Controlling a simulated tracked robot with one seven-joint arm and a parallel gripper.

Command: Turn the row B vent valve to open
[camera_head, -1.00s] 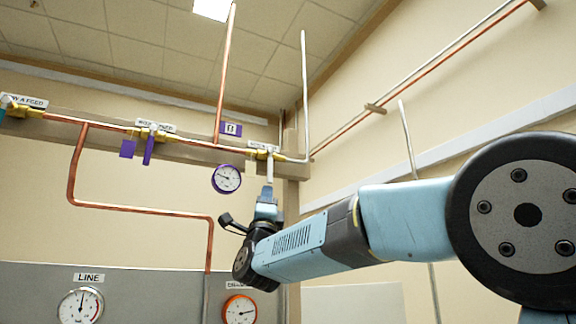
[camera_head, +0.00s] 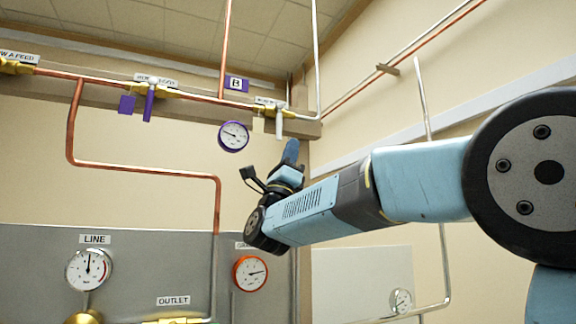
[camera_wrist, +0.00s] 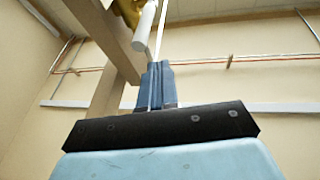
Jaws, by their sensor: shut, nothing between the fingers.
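The rightmost valve on the upper pipe has a brass body (camera_head: 285,113) and a pale lever (camera_head: 279,124) hanging straight down. A small label (camera_head: 270,102) above it is too blurred to read fully. A purple "B" plate (camera_head: 237,84) is up and left of it. My gripper (camera_head: 291,146) is shut and empty, just below and right of the lever's lower end. In the wrist view, the lever (camera_wrist: 146,30) hangs from the brass body (camera_wrist: 130,12) just beyond my gripper's fingertips (camera_wrist: 158,66). I cannot tell whether they touch.
Another valve with a purple lever (camera_head: 149,104) is further left on the pipe. A purple-rimmed gauge (camera_head: 233,136) hangs left of my gripper. A beige tag (camera_head: 258,124) hangs beside the pale lever. A grey panel below carries the LINE gauge (camera_head: 88,269) and an orange gauge (camera_head: 250,273).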

